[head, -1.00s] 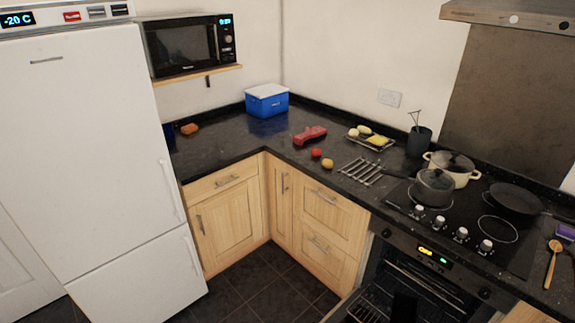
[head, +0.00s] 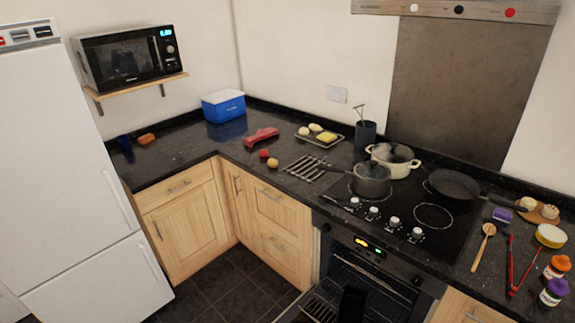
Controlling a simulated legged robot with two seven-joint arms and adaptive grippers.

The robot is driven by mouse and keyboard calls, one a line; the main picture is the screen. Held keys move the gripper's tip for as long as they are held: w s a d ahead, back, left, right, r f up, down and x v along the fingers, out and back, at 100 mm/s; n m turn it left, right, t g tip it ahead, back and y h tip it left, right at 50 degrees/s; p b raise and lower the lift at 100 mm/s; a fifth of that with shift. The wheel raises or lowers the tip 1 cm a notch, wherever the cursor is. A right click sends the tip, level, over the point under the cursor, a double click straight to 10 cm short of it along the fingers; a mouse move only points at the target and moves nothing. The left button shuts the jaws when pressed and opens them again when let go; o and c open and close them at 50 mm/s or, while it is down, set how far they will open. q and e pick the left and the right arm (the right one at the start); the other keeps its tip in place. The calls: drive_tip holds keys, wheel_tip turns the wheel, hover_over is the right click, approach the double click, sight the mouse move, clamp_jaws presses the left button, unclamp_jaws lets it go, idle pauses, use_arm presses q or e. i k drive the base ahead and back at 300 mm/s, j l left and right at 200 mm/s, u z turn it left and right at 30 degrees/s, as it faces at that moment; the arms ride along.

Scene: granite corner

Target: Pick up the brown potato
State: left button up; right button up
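A small round yellow-brown item (head: 272,163), which looks like a potato, lies on the dark granite counter near its inner corner edge. A small red round item (head: 264,153) lies just behind it. A larger orange-brown lump (head: 146,138) lies on the left counter near the fridge. From this distance I cannot tell for certain which of the two brownish items is the potato.
A metal rack (head: 305,168) lies right of the small items, and a red item (head: 261,136) behind them. A blue box (head: 223,106) stands in the corner. Pots and a pan (head: 455,185) stand on the hob. The oven door (head: 318,308) is open below.

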sight(272, 163)
drive_tip(key=z, duration=0.75)
drive_tip(key=i+j+z, duration=0.1)
drive_tip(key=j+z, duration=1.1)
drive_tip(key=j, duration=0.2)
drive_tip(key=j+z, duration=0.4)
drive_tip(key=k+j, duration=0.05)
drive_tip(key=j, duration=0.05)
